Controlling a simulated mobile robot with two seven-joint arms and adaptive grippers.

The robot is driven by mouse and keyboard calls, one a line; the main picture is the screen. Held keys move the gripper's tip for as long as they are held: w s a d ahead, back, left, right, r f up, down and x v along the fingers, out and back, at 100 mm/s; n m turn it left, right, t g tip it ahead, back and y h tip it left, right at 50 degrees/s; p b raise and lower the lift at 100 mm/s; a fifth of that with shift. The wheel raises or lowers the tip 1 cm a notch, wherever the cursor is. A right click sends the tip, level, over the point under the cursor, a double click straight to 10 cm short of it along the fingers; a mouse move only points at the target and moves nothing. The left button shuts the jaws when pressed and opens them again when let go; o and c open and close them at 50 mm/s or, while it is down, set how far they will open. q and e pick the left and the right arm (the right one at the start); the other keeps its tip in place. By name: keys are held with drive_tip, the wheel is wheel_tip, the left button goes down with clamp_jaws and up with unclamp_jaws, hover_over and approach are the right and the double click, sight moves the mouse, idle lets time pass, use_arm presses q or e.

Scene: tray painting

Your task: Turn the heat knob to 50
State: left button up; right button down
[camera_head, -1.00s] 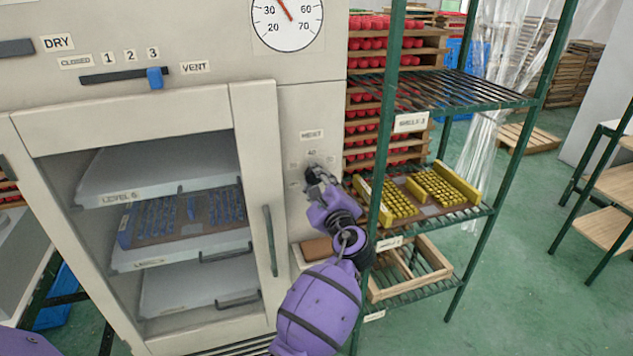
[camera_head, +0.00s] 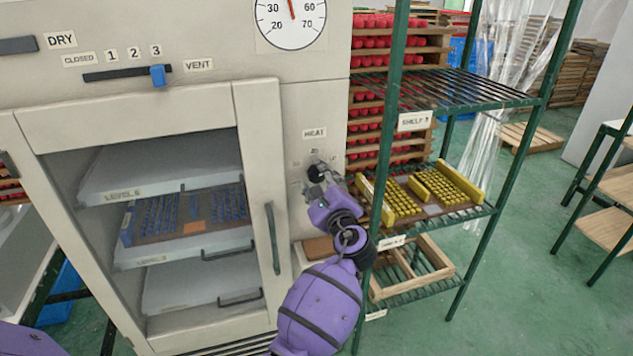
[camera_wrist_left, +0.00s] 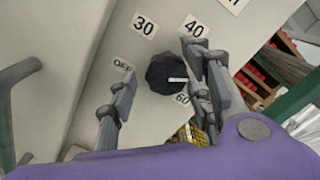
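The black heat knob (camera_head: 318,170) sits on the cabinet front below the HEAT label (camera_head: 314,133). In the left wrist view the knob (camera_wrist_left: 163,73) has a white pointer aimed right, between the 40 and 60 labels. A finger covers the spot between those labels. The 30 and OFF labels also show. My left gripper (camera_wrist_left: 160,66) is open, with a finger on each side of the knob. The left finger stands apart from it; the right finger overlaps its edge, contact unclear. The head view also shows this gripper (camera_head: 324,182) at the knob. My right gripper is not in view.
A round dial (camera_head: 291,20) above has its red needle nearly upright. The cabinet's glass door with handle (camera_head: 272,238) stands left of the knob. A green rack (camera_head: 390,130) with yellow-edged trays is close on the right.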

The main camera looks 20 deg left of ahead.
use_arm(q)
drive_tip(key=v, duration=1.2)
